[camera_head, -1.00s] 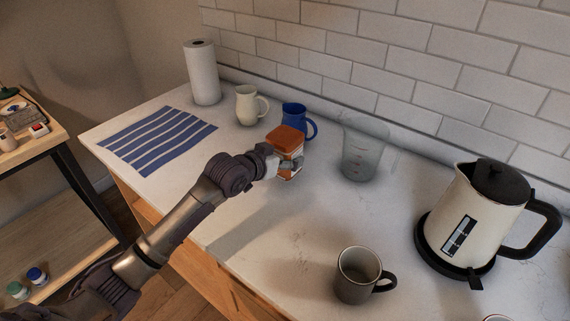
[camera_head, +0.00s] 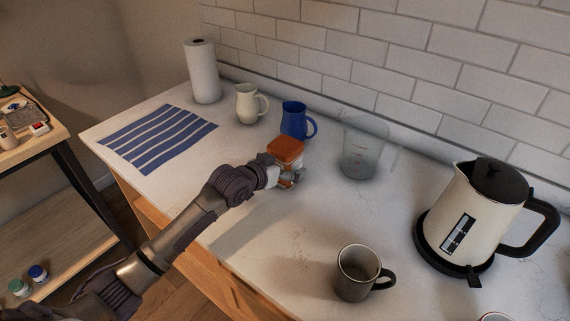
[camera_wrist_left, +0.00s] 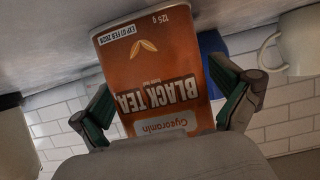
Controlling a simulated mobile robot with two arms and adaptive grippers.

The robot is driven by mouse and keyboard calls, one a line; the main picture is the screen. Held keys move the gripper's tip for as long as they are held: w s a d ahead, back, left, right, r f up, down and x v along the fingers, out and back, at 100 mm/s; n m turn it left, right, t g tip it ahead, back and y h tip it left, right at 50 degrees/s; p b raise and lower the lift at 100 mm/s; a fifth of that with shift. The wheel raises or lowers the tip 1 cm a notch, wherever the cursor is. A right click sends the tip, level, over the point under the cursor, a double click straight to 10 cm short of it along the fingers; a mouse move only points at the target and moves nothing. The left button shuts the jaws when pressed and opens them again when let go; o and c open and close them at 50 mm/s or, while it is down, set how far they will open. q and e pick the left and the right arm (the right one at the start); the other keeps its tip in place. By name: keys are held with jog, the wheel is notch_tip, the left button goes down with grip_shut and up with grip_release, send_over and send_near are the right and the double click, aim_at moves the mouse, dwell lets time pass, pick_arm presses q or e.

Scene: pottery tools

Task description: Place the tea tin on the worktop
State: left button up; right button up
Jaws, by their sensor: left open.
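The tea tin (camera_head: 286,149), an orange box with "BLACK TEA" on its label, stands upright on the pale worktop (camera_head: 240,215), in front of the blue mug. In the left wrist view the tin (camera_wrist_left: 155,65) appears upside down, its base against the worktop (camera_wrist_left: 45,40). My left gripper (camera_head: 288,178) is around the tin from the front left. Its fingers (camera_wrist_left: 168,98) are open, one on each side of the tin, with a narrow gap visible at the right one. The tin's lower part is partly hidden by the gripper in the head view. My right gripper is not in view.
A blue mug (camera_head: 294,120) and a clear measuring jug (camera_head: 363,150) stand close behind the tin. A cream mug (camera_head: 247,104), paper roll (camera_head: 203,72) and striped cloth (camera_head: 160,138) are further left. A dark mug (camera_head: 356,275) and kettle (camera_head: 480,215) stand right. Worktop between is clear.

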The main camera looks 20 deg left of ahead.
pick_arm(q)
jog(key=shift+r, duration=0.2)
jog(key=v, duration=1.2)
jog(key=shift+b, duration=0.45)
